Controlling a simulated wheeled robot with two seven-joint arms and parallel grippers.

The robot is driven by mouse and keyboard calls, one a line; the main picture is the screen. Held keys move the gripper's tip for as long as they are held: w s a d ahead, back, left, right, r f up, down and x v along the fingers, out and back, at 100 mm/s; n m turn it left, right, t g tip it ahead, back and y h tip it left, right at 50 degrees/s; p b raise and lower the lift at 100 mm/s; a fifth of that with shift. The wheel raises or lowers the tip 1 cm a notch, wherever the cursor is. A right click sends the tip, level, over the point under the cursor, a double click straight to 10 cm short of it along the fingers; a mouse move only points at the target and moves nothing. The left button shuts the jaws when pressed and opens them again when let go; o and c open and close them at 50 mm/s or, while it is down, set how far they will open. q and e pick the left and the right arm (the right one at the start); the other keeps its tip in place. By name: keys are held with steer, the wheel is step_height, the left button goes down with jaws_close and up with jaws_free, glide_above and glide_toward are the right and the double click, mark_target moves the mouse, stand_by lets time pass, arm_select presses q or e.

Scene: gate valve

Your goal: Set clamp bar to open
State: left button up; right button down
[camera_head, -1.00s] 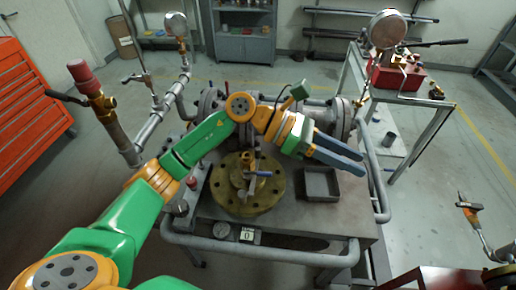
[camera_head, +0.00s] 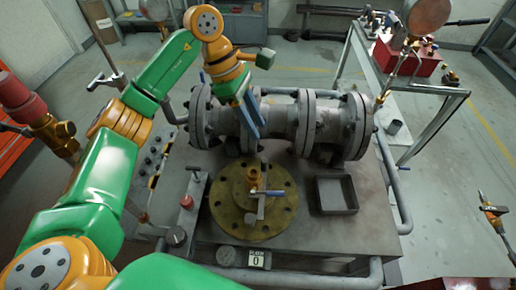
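My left gripper (camera_head: 252,118) hangs at the end of the green and orange arm, with its two blue fingers pointing down. They look a little apart and hold nothing that I can see. They are in front of the grey flanged pipe body; I cannot tell whether they touch it. A round brass flange (camera_head: 225,208) lies on the bench below, with a brass stem (camera_head: 254,176) and a small metal bar with a blue-grey end (camera_head: 272,194) at its middle. A T-handled post with a red part (camera_head: 187,202) stands left of it. I cannot tell which piece is the clamp bar. My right gripper is out of view.
The grey flanged pipe body (camera_head: 281,121) spans the back of the bench (camera_head: 340,232). An empty dark tray (camera_head: 337,208) sits right of the flange. A small counter reading 0 (camera_head: 257,259) is at the front. A red-capped brass valve (camera_head: 38,115) rises at left.

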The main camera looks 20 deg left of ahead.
arm_select(q)
steer(key=b, duration=0.7)
glide_above(265, 160)
steer(key=a, duration=0.3)
step_height(265, 160, down, 7)
steer(key=p+x, duration=0.1)
steer(key=x, duration=0.2)
steer(key=p+x, duration=0.1)
steer(key=x, duration=0.2)
steer(key=shift+s+d+f, duration=0.2)
steer(key=shift+d, duration=0.1)
steer(key=shift+f, duration=0.3)
jaws_close()
